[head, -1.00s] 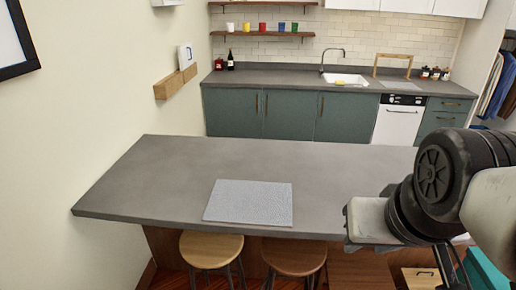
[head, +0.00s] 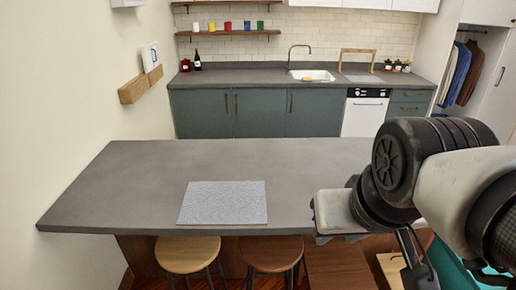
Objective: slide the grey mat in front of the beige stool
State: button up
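The grey mat (head: 223,202) lies flat on the dark grey island counter (head: 110,185), close to its near edge. The beige stool (head: 188,253) stands at the counter's near side, below the mat's left part, with its seat partly under the counter edge. A brown stool (head: 270,253) stands just right of it, below the mat's right part. My arm comes in from the right, and its end is at the counter's near right edge, apart from the mat. My gripper's fingers cannot be made out clearly.
The counter top is otherwise clear around the mat, mostly to the left and behind. A wall with a wooden holder (head: 141,86) bounds the left. Green cabinets (head: 260,113) with a sink (head: 312,75) stand behind. A teal object (head: 455,268) is at lower right.

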aim_at(224, 203)
jog(key=i+j, duration=0.2)
jog(key=i, duration=0.25)
jog(key=i+j, duration=0.15)
jog(key=i, duration=0.3)
